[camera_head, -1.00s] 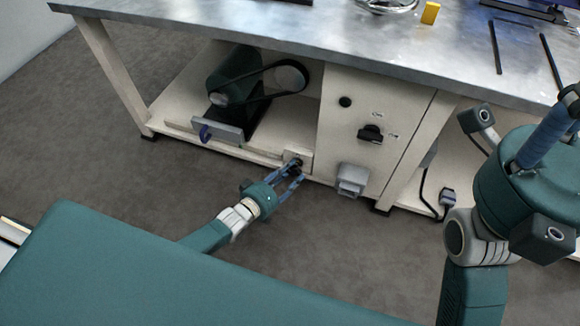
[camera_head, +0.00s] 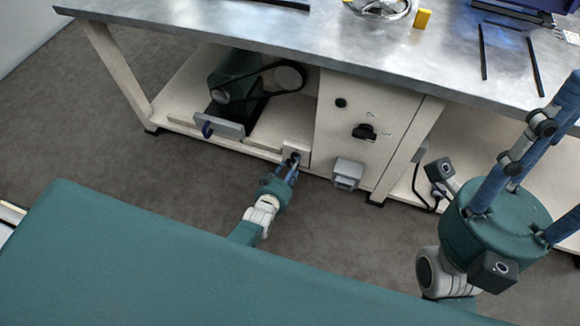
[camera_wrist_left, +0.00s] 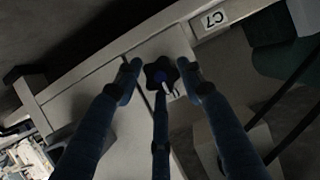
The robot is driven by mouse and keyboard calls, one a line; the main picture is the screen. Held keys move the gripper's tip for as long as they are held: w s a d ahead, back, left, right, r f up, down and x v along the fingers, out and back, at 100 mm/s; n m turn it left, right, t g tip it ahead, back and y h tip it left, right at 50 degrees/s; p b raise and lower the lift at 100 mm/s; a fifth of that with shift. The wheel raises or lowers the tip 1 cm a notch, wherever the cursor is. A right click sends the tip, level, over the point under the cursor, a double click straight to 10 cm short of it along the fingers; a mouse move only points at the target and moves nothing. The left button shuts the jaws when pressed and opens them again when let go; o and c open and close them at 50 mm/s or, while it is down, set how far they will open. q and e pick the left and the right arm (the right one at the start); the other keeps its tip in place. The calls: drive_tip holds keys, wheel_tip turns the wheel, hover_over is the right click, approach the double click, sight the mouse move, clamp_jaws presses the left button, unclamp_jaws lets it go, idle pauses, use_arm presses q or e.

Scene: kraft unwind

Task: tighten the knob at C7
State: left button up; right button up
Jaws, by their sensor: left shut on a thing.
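In the head view the knob (camera_head: 294,157) is small, low on the bench front, and partly covered by my fingers. My left gripper (camera_head: 291,164) reaches it from below. In the left wrist view my left gripper's blue fingers (camera_wrist_left: 160,80) are shut around the knob, one on each side and one below. My right gripper (camera_head: 540,165) is at the right, empty in what shows, its fingertips cut off.
A green motor with a belt and pulley (camera_head: 235,82) sits on the lower shelf. A plate with a blue handle (camera_head: 219,127) is left of the knob. A black switch (camera_head: 364,131) and a grey box (camera_head: 348,173) are to its right. The metal bench top (camera_head: 220,22) overhangs.

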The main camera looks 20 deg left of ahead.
use_arm(q)
drive_tip(key=shift+w+a+r+y, duration=0.15)
drive_tip(key=shift+a+r+y, duration=0.05)
drive_tip(key=shift+a+y, duration=0.15)
drive_tip(key=shift+w+r, duration=0.15)
drive_tip(key=o, duration=1.1)
drive_tip(key=shift+d, duration=0.15)
drive_tip(key=shift+s, duration=0.25)
drive_tip(key=shift+s+m, duration=0.3)
drive_tip(key=v, duration=1.1)
